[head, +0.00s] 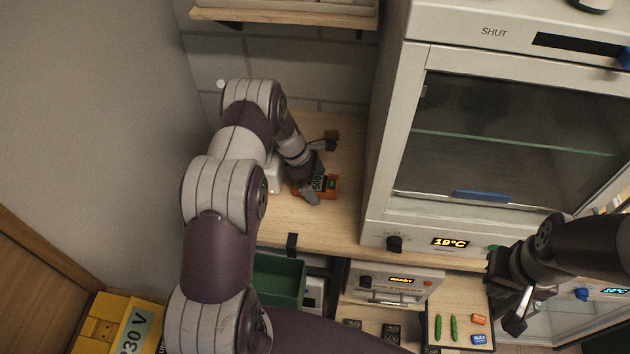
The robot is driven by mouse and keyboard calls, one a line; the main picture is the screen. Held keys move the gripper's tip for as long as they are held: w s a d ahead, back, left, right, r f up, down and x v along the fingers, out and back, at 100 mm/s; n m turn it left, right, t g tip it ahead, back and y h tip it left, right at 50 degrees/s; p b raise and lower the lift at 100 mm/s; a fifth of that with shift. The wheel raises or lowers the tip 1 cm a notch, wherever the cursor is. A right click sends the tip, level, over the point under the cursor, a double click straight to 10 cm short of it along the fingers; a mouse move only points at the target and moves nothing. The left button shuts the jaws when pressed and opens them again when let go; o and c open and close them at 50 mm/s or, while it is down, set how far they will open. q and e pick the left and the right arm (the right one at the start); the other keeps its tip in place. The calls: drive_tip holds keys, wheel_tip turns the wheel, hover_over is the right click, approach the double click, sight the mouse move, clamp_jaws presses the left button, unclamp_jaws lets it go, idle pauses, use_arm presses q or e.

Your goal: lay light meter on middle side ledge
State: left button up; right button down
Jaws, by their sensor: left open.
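The orange light meter (331,183), with a dark display reading 500, lies on a wooden ledge (340,225) beside the glass-fronted cabinet. My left gripper (312,191) is open at the meter's left end and hides part of it. I cannot tell whether its fingers touch the meter. My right gripper (516,312) is at the lower right, in front of the cabinet, away from the meter; its jaw state is unclear.
The cabinet (380,200) bounds the ledge on the right. Another ledge (290,17) is above. Below are a green bin (278,280), a small READY unit (394,281), a board with green items (452,300), and a yellow 230 V box (105,325).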

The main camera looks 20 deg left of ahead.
use_arm(q)
drive_tip(key=shift+a+r, duration=0.15)
drive_tip(key=shift+r, duration=0.25)
drive_tip(key=b+v, duration=0.3)
drive_tip(key=v, duration=0.8)
drive_tip(key=s+d+r+m+y, duration=0.2)
drive_tip(key=s+d+r+m, duration=0.25)
drive_tip(key=s+m, duration=0.45)
drive_tip(key=s+d+r+m+y, duration=0.2)
drive_tip(key=s+d+r+m, duration=0.25)
drive_tip(key=s+m, duration=0.35)
drive_tip(key=m+g, duration=0.1)
drive_tip(key=m, duration=1.8)
hover_over(316, 185)
wheel_tip(316, 185, down, 9)
drive_tip(key=f+p, duration=0.1)
drive_tip(key=f, duration=0.2)
drive_tip(key=f+p, duration=0.1)
drive_tip(key=f, duration=0.3)
drive_tip(key=f+p, duration=0.2)
drive_tip(key=f, duration=0.2)
drive_tip(key=shift+w+a, duration=0.1)
drive_tip(key=shift+w, duration=0.15)
drive_tip(key=shift+w+f, duration=0.1)
drive_tip(key=shift+w, duration=0.05)
drive_tip(key=c, duration=1.2)
drive_tip(key=shift+c, duration=0.8)
